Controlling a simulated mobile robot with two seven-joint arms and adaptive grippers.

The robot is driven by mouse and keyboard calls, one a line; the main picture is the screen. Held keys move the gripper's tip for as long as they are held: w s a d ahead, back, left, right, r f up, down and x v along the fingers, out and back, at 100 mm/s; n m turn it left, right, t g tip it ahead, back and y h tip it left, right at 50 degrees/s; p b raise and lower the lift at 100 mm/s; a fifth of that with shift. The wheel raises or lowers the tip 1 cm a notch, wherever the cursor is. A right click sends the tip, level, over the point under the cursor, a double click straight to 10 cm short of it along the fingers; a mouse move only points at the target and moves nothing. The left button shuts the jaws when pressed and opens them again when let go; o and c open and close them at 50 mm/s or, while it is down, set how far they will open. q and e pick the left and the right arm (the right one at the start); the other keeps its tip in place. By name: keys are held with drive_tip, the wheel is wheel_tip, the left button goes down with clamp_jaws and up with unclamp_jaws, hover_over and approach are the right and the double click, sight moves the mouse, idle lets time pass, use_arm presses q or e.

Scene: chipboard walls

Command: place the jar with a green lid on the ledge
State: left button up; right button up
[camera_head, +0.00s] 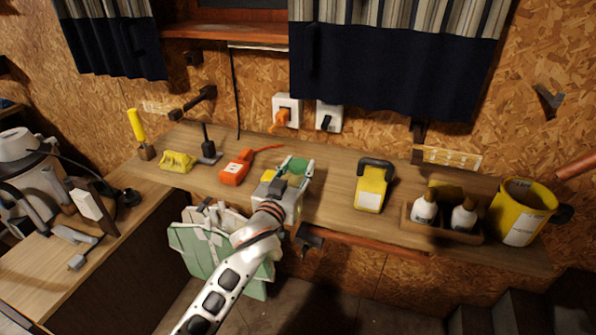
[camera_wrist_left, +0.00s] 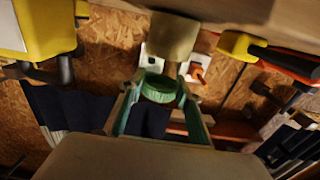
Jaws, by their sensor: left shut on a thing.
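The jar's green lid (camera_wrist_left: 160,88) shows between the two pale green fingers of my left gripper (camera_wrist_left: 160,105) in the left wrist view. My left gripper is shut on the jar. In the head view, my left gripper (camera_head: 295,172) is over the middle of the long wooden ledge (camera_head: 330,192) along the wall. The gripper and wrist hide most of the jar there. I cannot tell whether the jar touches the ledge. My right gripper is not in view.
Left of my gripper are an orange tool (camera_head: 235,168) and a yellow block-like item (camera_head: 178,162). To the right stand a yellow device (camera_head: 371,188), a bottle crate (camera_head: 437,231) and a yellow bucket (camera_head: 519,212). Bare wood lies between my gripper and the yellow device.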

use_arm(q)
drive_tip(key=o, duration=0.9)
drive_tip(key=shift+f, duration=0.15)
drive_tip(key=shift+c, duration=0.2)
drive_tip(key=o, duration=0.4)
drive_tip(key=shift+s+r, duration=0.15)
drive_tip(key=shift+r, duration=0.05)
drive_tip(key=v, duration=1.1)
drive_tip(key=shift+s+a, duration=0.2)
drive_tip(key=shift+s, duration=0.15)
